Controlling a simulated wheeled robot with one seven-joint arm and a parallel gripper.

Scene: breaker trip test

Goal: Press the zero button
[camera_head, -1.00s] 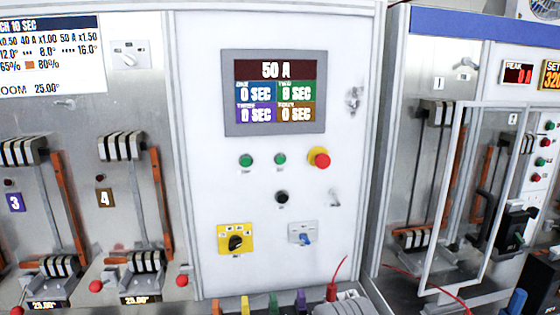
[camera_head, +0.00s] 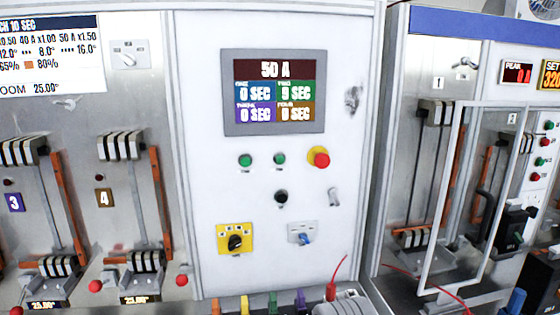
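A white control panel (camera_head: 205,188) fills the middle of the view. It carries two green buttons, left (camera_head: 245,160) and right (camera_head: 279,159), and a black button (camera_head: 281,197) below them. A red mushroom button (camera_head: 321,160) on a yellow collar is to their right. The small labels under the buttons are too blurred to read, so I cannot tell by label which is the zero button. The display (camera_head: 275,92) above shows 50 A and four coloured fields with SEC readings. My gripper is not in view.
Below the buttons are a yellow rotary switch (camera_head: 235,239) and a blue-handled switch (camera_head: 303,235). A small toggle (camera_head: 334,197) sits at right. Coloured plugs and a red cable (camera_head: 340,272) line the bottom edge. A framed clear door (camera_head: 458,200) stands at right.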

